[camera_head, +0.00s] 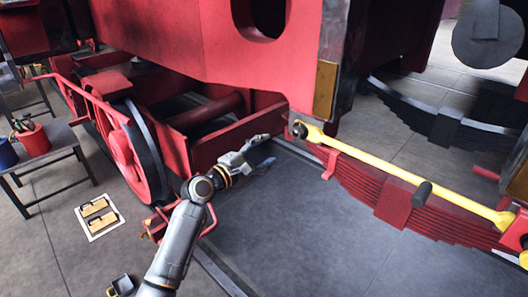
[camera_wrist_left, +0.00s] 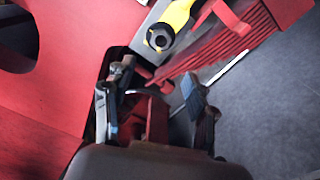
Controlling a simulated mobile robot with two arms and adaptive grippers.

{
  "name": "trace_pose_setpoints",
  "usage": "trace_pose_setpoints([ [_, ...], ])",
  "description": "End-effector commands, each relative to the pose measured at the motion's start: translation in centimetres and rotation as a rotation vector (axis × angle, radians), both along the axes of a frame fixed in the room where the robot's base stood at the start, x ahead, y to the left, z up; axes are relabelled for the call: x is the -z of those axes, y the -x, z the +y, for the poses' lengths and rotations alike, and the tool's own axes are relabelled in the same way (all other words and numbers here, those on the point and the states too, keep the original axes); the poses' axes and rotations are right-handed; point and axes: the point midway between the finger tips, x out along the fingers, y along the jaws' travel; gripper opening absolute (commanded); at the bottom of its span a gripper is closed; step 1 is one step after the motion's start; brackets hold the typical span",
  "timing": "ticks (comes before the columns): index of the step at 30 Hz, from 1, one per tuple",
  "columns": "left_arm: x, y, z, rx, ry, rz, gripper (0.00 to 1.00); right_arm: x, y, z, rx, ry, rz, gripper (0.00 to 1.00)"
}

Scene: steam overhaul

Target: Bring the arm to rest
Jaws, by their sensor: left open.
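My left arm (camera_head: 178,240) reaches up from the bottom of the head view, bent at a grey joint. My left gripper (camera_head: 267,151) is open and empty, in front of the red underframe and just left of the yellow rod's end. In the left wrist view its two fingers (camera_wrist_left: 155,85) stand apart with nothing held between them. The yellow rod (camera_head: 400,175) runs down to the right above a red leaf spring (camera_head: 390,202); its ring end also shows in the wrist view (camera_wrist_left: 176,14), beyond the fingertips. My right gripper is not in view.
A red wheel (camera_head: 123,160) and red frame stand left of the arm. A side table (camera_head: 45,165) holds a red pot and a blue pot. A white card with two brass-coloured pieces (camera_head: 98,216) lies on the floor. The grey floor right of my arm is clear.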

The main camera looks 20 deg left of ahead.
Motion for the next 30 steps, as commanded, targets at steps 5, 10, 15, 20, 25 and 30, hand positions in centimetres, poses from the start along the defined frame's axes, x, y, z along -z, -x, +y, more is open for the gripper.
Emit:
trace_pose_setpoints([
  [5, 0.0, 0.1, 0.0, 0.0, 0.0, 0.0, 0.57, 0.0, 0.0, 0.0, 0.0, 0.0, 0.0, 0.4],
  [10, 0.0, 0.0, 0.0, 0.0, 0.0, 0.0, 0.57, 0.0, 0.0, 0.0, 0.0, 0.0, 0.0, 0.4],
  [15, 0.8, 0.0, 0.0, -0.002, -0.009, 0.009, 0.57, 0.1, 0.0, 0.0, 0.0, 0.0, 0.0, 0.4],
  [20, 7.3, -0.1, 0.2, -0.029, -0.104, 0.082, 0.57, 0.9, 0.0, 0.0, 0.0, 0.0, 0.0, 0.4],
  [25, 20.1, 1.5, 0.4, -0.045, -0.325, 0.223, 0.57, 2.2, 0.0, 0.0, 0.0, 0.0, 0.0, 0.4],
  [30, 32.6, 5.6, 0.2, -0.003, -0.574, 0.359, 0.57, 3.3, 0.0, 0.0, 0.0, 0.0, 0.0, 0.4],
])
